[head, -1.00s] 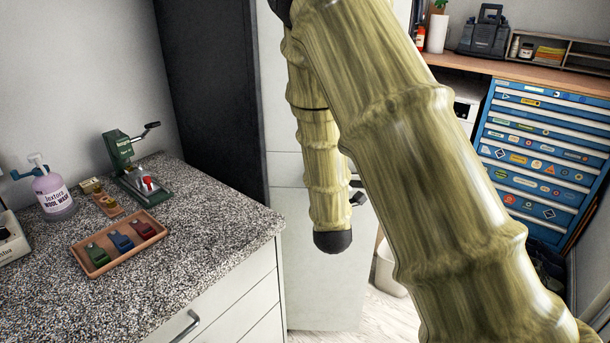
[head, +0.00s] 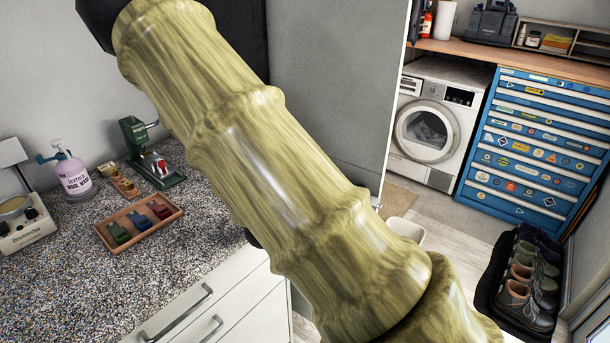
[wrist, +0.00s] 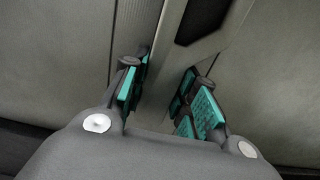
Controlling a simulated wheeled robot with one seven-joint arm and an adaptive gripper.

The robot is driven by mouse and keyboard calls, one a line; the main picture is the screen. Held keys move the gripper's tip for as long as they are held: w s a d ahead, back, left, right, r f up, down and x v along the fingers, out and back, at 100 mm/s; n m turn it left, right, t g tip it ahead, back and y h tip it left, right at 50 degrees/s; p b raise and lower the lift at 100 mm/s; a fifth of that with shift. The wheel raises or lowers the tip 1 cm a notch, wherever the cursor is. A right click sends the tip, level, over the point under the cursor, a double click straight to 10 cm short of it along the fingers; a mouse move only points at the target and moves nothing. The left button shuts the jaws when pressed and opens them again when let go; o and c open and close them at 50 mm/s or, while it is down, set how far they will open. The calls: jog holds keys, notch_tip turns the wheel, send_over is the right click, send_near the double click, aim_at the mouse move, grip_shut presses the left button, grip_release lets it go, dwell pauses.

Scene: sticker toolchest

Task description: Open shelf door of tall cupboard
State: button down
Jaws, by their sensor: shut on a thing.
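The tall cupboard's dark side (head: 254,60) shows behind my arm in the head view. A large grey panel (head: 335,75), which looks like the shelf door, stands beside it with a pale free edge on the right. The door appears swung out, but my arm hides much of the cupboard and how far it is open. My gripper is hidden in the head view. In the wrist view my gripper (wrist: 168,100) has its teal-padded fingers closed around a pale grey bar (wrist: 165,60), apparently the door's handle or edge. Grey panel surfaces (wrist: 55,60) lie on both sides.
A speckled counter (head: 60,270) with drawers (head: 205,310) is at the left, holding a tray (head: 125,240), a pump bottle (head: 72,172) and a green press (head: 150,155). A washing machine (head: 428,125), blue toolchest (head: 535,140) and shoe rack (head: 500,260) stand right. Floor shows between.

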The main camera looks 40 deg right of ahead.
jog(key=shift+w+a, duration=0.15)
jog(key=shift+a, duration=0.1)
dwell(0.3)
jog(key=c, duration=1.1)
grip_release()
jog(key=v, duration=1.2)
